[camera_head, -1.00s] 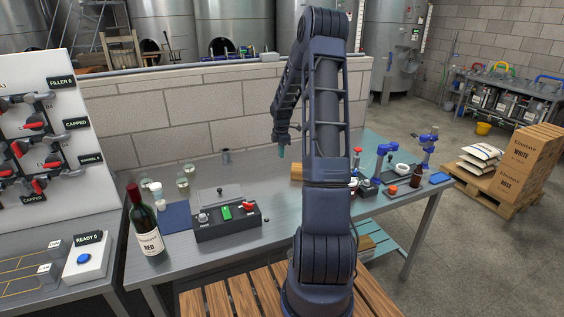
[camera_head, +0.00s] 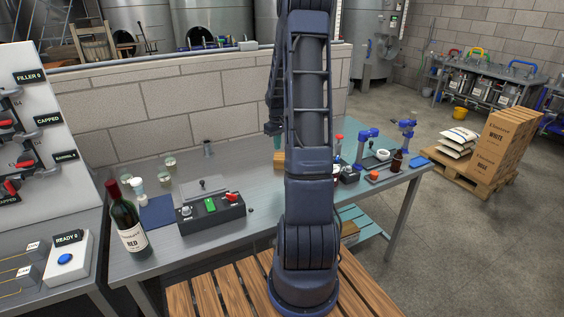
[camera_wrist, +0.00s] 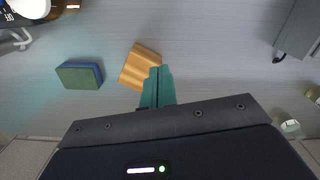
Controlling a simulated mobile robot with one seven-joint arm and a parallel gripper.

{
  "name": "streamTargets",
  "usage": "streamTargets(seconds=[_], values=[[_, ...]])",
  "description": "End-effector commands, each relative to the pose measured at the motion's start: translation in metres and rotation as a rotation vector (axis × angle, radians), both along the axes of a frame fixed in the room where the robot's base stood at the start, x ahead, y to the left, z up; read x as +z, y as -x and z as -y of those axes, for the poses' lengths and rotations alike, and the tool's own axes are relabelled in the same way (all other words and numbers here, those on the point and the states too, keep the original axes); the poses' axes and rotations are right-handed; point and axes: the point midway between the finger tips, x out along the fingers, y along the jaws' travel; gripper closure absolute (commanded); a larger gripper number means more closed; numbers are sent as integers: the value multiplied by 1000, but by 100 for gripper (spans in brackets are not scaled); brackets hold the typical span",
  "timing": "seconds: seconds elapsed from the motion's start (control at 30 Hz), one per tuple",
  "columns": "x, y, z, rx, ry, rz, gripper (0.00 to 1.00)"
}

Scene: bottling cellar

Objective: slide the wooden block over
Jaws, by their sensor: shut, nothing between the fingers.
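The wooden block (camera_wrist: 138,64) lies tilted in the wrist view, just up and left of my fingertips. In the head view a small part of the block (camera_head: 279,158) shows at the left edge of my arm, which hides the rest. My gripper (camera_wrist: 159,70) has teal fingers, shut together and empty. In the wrist view its tips overlap the block's right side; I cannot tell whether they touch it. In the head view my gripper (camera_head: 272,130) shows above the block, toward the back of the bench.
A green and blue pad (camera_wrist: 78,76) lies left of the block in the wrist view.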

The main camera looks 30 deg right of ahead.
Motion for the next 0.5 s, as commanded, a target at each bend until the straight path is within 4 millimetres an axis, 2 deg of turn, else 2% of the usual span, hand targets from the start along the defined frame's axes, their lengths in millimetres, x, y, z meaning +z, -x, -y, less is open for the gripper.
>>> streamTargets(seconds=[0.1,0.2,0.33,0.5], values=[[1,16,5,-229,1,1,100],[1,26,8,-386,0,2,100],[1,33,10,-517,-1,4,100],[-3,36,11,-572,-2,3,100]])
